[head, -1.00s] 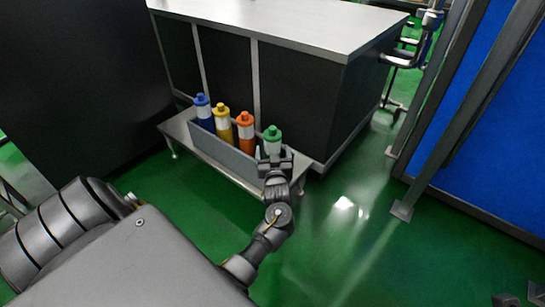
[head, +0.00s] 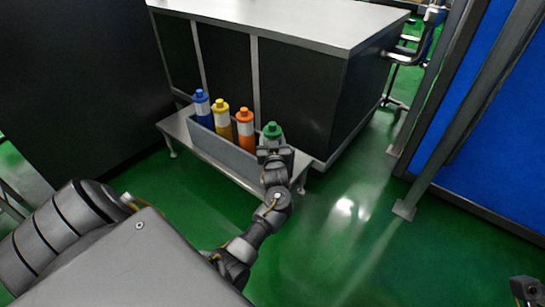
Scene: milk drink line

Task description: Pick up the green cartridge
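The green cartridge (head: 272,131) stands at the right end of a row of cartridges in a grey bin (head: 225,152). Its green cap and shoulder show; its lower body is hidden behind my gripper. My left gripper (head: 275,153) is right at the green cartridge, on its near side. Its fingers overlap the cartridge in the picture, and I cannot tell whether they are open or closed on it. A dark part of my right arm (head: 525,289) shows at the bottom right corner; its fingers cannot be made out.
An orange cartridge (head: 245,132), a yellow one (head: 221,120) and a blue one (head: 202,107) stand to the left in the bin. The bin is on a low metal bench (head: 176,128) against a dark cabinet (head: 300,95). Green floor is clear to the right.

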